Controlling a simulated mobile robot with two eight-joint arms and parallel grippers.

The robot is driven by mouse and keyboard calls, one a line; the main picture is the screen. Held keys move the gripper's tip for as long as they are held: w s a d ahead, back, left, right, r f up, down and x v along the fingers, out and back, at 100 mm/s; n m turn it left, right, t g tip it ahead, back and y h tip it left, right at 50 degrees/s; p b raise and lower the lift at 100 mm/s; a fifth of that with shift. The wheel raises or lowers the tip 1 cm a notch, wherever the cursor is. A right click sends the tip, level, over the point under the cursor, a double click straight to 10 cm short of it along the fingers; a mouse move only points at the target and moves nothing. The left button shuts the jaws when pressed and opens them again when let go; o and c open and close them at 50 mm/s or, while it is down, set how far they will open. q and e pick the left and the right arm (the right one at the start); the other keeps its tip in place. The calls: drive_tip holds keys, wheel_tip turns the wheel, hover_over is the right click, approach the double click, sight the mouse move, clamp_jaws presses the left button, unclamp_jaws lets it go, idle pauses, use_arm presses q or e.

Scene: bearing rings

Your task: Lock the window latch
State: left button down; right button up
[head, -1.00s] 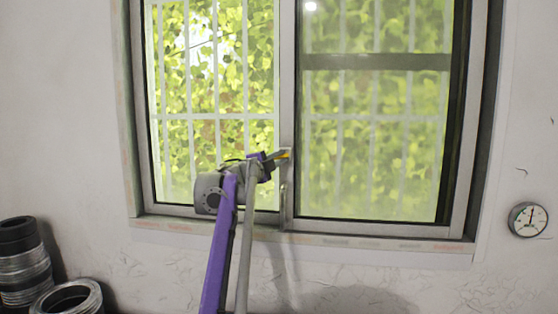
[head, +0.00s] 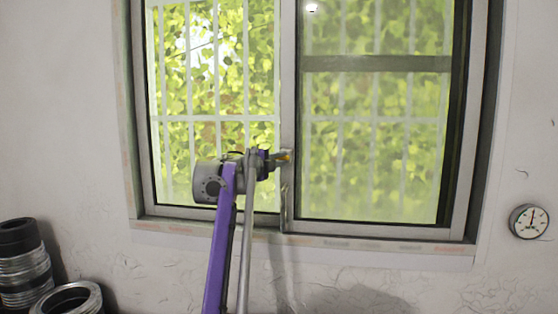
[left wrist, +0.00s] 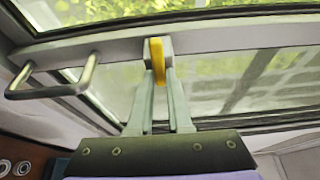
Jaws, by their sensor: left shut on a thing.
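The window (head: 374,62) has two sliding panes that meet at a grey middle frame. The latch (left wrist: 157,62) is a yellow lever on that frame; in the head view a small yellow bit of the latch (head: 284,157) shows at the fingertips. My left gripper (left wrist: 160,85) has its two grey fingers close together, one on each side of the lever, and is shut on it. In the head view my left gripper (head: 280,159) reaches the middle frame from the left. The fingers hide part of the latch there. My right gripper is in neither view.
A metal pull handle (head: 284,205) stands on the middle frame below the latch; it also shows in the left wrist view (left wrist: 50,90). A round gauge (head: 528,221) hangs on the right wall. Bearing rings (head: 24,265) are stacked at lower left.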

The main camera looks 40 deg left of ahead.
use_arm(q)
drive_tip(key=c, duration=0.8)
unclamp_jaws()
drive_tip(key=shift+c, duration=0.2)
drive_tip(key=shift+s+f+b, duration=0.2)
drive_tip(key=shift+s+b, duration=0.1)
drive_tip(key=shift+s, duration=0.25)
drive_tip(key=s+d+b, duration=0.1)
drive_tip(key=s+b, duration=0.1)
drive_tip(key=s, duration=0.7)
drive_tip(key=shift+s+d+r+b, duration=0.15)
drive_tip(key=shift+s+r+b, duration=0.1)
drive_tip(key=shift+s+b, duration=0.05)
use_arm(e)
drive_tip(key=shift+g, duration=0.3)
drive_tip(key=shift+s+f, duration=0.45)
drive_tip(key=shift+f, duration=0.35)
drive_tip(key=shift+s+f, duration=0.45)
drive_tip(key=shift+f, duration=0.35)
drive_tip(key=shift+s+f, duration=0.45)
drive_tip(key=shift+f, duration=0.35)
use_arm(q)
drive_tip(key=shift+w, duration=0.1)
